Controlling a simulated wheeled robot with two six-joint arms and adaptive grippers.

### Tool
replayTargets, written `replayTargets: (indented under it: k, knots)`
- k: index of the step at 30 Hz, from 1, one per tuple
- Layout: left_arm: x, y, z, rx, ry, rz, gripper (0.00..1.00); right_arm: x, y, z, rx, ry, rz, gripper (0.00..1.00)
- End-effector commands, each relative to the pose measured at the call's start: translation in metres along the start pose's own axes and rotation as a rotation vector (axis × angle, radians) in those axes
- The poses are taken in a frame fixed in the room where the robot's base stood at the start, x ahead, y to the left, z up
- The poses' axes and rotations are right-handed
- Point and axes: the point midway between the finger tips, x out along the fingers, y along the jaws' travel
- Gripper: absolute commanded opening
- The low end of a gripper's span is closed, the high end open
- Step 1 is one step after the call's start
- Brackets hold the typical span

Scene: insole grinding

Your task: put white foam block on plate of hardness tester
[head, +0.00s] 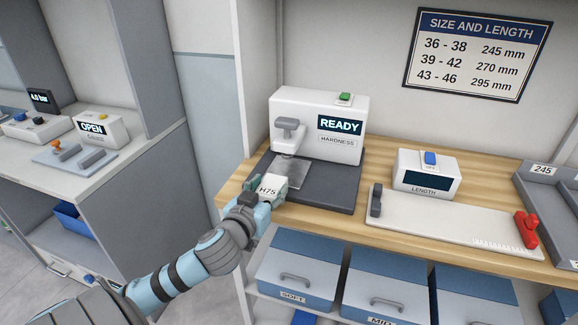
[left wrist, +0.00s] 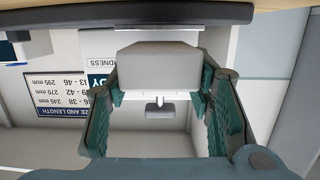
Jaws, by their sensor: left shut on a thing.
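The white foam block (head: 269,187), marked H75, is held in my left gripper (head: 263,196) at the front edge of the hardness tester (head: 345,114). The tester's metal plate (head: 291,169) lies just beyond the block, under the grey press foot (head: 288,129). The plate looks empty. In the left wrist view the picture is inverted, and the block (left wrist: 158,62) sits between the two green fingers of the left gripper (left wrist: 158,88). The press foot (left wrist: 160,107) shows behind it. I cannot tell the exact gap between block and base. My right gripper is not in view.
The tester's screen reads READY. A length gauge (head: 427,172) with a white bed (head: 440,220) and red stop (head: 526,230) stands to the right. Grey trays (head: 545,178) are at the far right. Blue drawers (head: 298,272) are below the wooden bench top (head: 240,185).

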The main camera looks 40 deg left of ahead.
Motion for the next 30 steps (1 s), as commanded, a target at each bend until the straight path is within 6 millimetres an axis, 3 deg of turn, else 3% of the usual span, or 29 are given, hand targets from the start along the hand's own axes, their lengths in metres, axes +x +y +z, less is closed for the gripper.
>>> replayTargets:
  k: [6, 18, 20, 29, 30]
  knots:
    - [0.055, 0.0, -0.01, -0.003, 0.002, -0.002, 0.31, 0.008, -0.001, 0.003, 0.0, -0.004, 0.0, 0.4]
    - [0.118, 0.003, -0.023, -0.002, 0.0, 0.005, 0.31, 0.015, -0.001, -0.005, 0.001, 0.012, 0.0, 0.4]
    - [0.117, 0.003, -0.015, 0.002, -0.003, 0.005, 0.31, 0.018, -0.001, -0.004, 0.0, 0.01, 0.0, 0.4]
    - [0.117, 0.003, -0.013, 0.003, -0.001, 0.005, 0.31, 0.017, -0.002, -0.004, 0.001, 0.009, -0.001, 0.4]
    - [0.117, 0.003, -0.013, 0.003, -0.001, 0.005, 0.52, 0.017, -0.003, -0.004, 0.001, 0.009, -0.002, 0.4]
